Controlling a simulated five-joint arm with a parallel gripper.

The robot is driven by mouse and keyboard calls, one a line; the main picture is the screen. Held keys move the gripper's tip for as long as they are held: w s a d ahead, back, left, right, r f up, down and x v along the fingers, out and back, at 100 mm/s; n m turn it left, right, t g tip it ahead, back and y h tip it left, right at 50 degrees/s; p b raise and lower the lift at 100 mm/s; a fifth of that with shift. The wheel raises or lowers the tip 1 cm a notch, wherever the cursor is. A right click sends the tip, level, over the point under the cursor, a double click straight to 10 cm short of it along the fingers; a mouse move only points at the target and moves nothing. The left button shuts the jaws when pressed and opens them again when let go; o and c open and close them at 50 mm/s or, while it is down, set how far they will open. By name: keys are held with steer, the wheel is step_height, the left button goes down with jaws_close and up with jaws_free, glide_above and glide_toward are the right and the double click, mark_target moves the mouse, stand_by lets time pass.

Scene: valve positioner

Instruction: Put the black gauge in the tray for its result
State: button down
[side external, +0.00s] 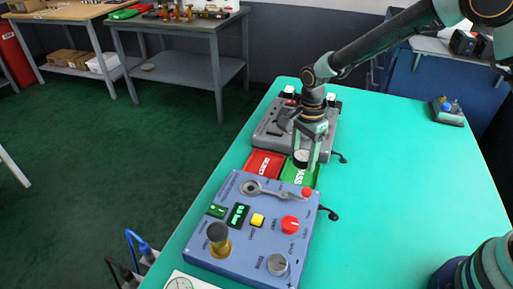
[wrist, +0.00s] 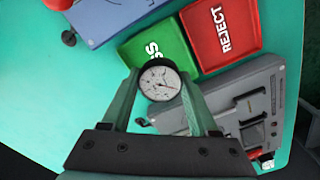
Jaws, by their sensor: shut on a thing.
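The black gauge, with a white dial face, shows in the wrist view (wrist: 160,80) between my two fingers and in the side view (side external: 301,158). My gripper (side external: 309,156) is shut on it; its fingers also show in the wrist view (wrist: 163,85). The green PASS tray (wrist: 155,43) lies by the gauge, which covers part of its edge and lettering; the side view shows this tray (side external: 292,177) under and in front of the gripper. The red REJECT tray (wrist: 222,33) lies beside it and shows in the side view (side external: 264,163). Both trays look empty. The gauge's height above the tray is unclear.
A blue control box (side external: 252,228) with knobs, a yellow button and a small lit green display (side external: 237,215) stands on the near side of the trays. A grey device (side external: 272,128) stands on their far side.

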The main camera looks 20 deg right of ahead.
mark_target(302, 165)
steer(key=shift+f, duration=1.5)
steer(key=shift+c, duration=0.8)
jaws_free()
steer(key=shift+f, duration=0.1)
step_height(302, 165, up, 12)
steer(key=shift+r, duration=0.2)
steer(key=s+d+r+n+t, duration=0.2)
steer(key=s+d+r+n, duration=0.3)
steer(key=s+n, duration=0.2)
steer(key=s+d+r+n+t, duration=0.3)
steer(key=s+d+r+n, duration=0.3)
steer(key=s+n, duration=0.2)
steer(key=shift+s+d+r+n+t, duration=0.15)
steer(key=shift+s+d+n+t, duration=0.15)
steer(key=shift+n, duration=0.1)
